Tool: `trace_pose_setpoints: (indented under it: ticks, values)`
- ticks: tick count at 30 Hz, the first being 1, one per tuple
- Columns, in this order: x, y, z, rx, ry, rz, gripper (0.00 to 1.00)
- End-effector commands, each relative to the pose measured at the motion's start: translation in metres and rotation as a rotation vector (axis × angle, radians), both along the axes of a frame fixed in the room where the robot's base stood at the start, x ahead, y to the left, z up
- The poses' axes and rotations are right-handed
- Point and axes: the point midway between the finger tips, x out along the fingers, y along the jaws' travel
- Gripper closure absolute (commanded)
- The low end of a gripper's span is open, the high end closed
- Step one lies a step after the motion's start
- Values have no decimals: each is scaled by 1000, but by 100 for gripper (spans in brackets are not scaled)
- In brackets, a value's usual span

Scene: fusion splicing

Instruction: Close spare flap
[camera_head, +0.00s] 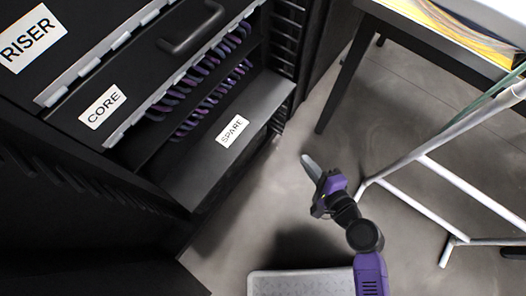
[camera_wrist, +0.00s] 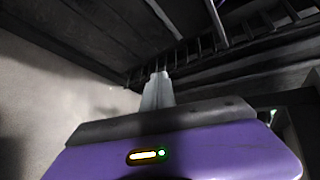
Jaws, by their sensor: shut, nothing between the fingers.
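The spare flap (camera_head: 205,155) is a dark panel with a white SPARE label (camera_head: 232,130), low on the black rack in the head view. It stands out from the rack front, lowered, with rows of purple cable loops (camera_head: 215,95) exposed above it. My gripper (camera_head: 307,161) is to the right of the flap, apart from it, with its fingers pointing up and left towards the rack. The fingers are together and empty. In the wrist view the shut fingers (camera_wrist: 158,88) point at dark rack parts; I cannot tell which part is the flap there.
The CORE panel (camera_head: 85,115) and RISER panel (camera_head: 30,60), with a black handle (camera_head: 190,30), sit above the flap. A table (camera_head: 440,45) stands at upper right, and a white metal frame (camera_head: 435,160) right of my arm. Grey floor (camera_head: 290,190) lies open between.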

Motion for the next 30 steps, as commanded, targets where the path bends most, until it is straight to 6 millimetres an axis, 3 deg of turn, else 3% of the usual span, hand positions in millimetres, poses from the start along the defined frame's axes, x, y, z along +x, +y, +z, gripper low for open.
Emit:
trace_pose_setpoints:
  ticks: [1, 4, 6, 10, 14, 19, 30]
  values:
    - [13, 17, -20, 185, 65, 5, 100]
    - [18, 50, -23, 548, 224, 24, 100]
    - [10, 68, -17, 764, 344, 40, 100]
    - [-10, 87, -8, 1005, 504, 61, 100]
    - [-15, 93, -4, 1068, 563, 64, 100]
    - [-7, 104, -8, 1075, 571, 59, 100]
    - [35, 158, -22, 1071, 568, 60, 100]
